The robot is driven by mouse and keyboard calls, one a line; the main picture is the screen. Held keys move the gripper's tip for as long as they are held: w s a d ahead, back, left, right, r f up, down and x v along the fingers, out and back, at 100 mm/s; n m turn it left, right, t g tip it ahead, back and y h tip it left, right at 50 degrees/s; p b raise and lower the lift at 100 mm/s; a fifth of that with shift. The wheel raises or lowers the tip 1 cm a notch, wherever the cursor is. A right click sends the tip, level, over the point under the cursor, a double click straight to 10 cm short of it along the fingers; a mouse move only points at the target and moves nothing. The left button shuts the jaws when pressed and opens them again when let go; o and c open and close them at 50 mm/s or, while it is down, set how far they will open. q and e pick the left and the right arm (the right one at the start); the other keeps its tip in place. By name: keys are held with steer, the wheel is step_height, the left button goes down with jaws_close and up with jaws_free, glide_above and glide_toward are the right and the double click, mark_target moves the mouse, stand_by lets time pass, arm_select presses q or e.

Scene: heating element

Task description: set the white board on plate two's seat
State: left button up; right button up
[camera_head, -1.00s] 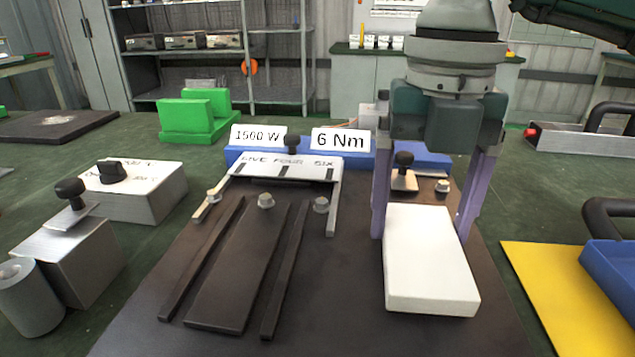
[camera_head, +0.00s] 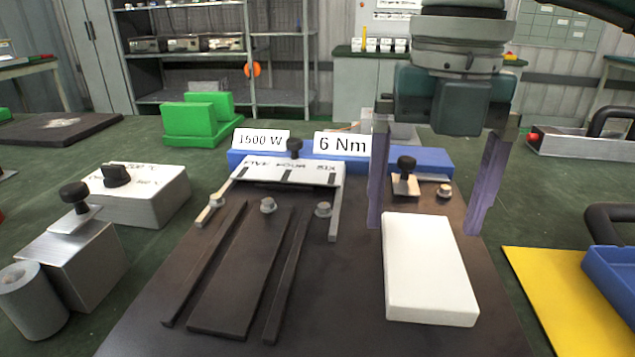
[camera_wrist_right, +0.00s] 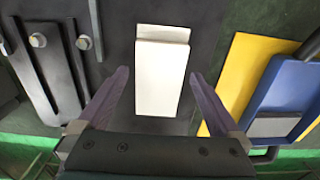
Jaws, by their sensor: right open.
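The white board (camera_head: 430,270) lies flat on the right half of a dark base plate (camera_head: 345,310). It also shows in the right wrist view (camera_wrist_right: 160,85). Any seat under the board is hidden by it. My right gripper (camera_head: 422,231) is open at the board's far end, one finger on each side. In the right wrist view my right gripper (camera_wrist_right: 160,76) shows gaps between both fingers and the board. My left gripper is not in view.
A raised dark slab (camera_head: 245,270) between two strips, with a white bracket (camera_head: 290,172), lies left of the board. A knob (camera_head: 406,165) and a bolt (camera_head: 444,191) stand behind it. A yellow sheet (camera_head: 545,290) and blue tray (camera_head: 610,275) lie right. Metal blocks (camera_head: 75,260) stand left.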

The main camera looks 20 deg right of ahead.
mark_target(420, 235)
step_height(420, 235, up, 10)
steer(key=p, duration=0.1)
